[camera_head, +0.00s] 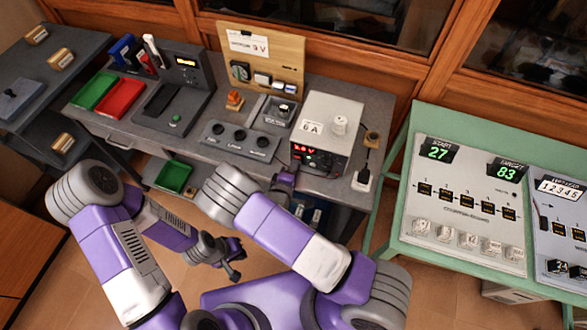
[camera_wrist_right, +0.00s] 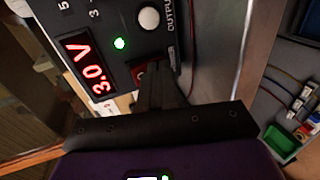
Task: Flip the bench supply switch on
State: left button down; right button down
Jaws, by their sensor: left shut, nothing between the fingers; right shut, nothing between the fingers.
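The bench supply (camera_head: 333,112) is a pale box with a "6 A" label and a dark front panel, at the right end of the grey workbench. In the right wrist view its red display (camera_wrist_right: 88,62) reads 3.0 V, and a green light (camera_wrist_right: 120,43) is lit. A red switch (camera_wrist_right: 140,76) lies beside the display, partly hidden by my fingers. My right gripper (camera_wrist_right: 158,72) is shut and empty, its tips at the switch; contact cannot be told. In the head view my right gripper (camera_head: 288,173) is just below the panel. My left gripper (camera_head: 236,270) is shut and empty, low over the floor.
A panel with three dark knobs (camera_head: 239,141) stands left of the supply. A wooden board (camera_head: 262,55) stands behind. A plug and cable (camera_head: 362,178) sit at the supply's right. A green table (camera_head: 395,170) with display panels stands further right.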

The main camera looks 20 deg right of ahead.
jog(key=s+a, duration=0.8)
jog(key=s, duration=0.3)
jog(key=shift+s+r+p, duration=0.3)
jog(key=shift+d, duration=0.1)
notch_tip(320, 180, down, 10)
jog(key=s+d+m+g+y, duration=0.3)
jog(key=m+g+y, duration=0.2)
jog(key=m+g, duration=0.15)
jog(key=s+m+g+y+b, duration=0.1)
jog(key=s+m+g+y, duration=0.4)
jog(key=s+m+y, duration=0.2)
jog(key=shift+s+d+r, duration=0.15)
jog(key=shift+d, duration=0.2)
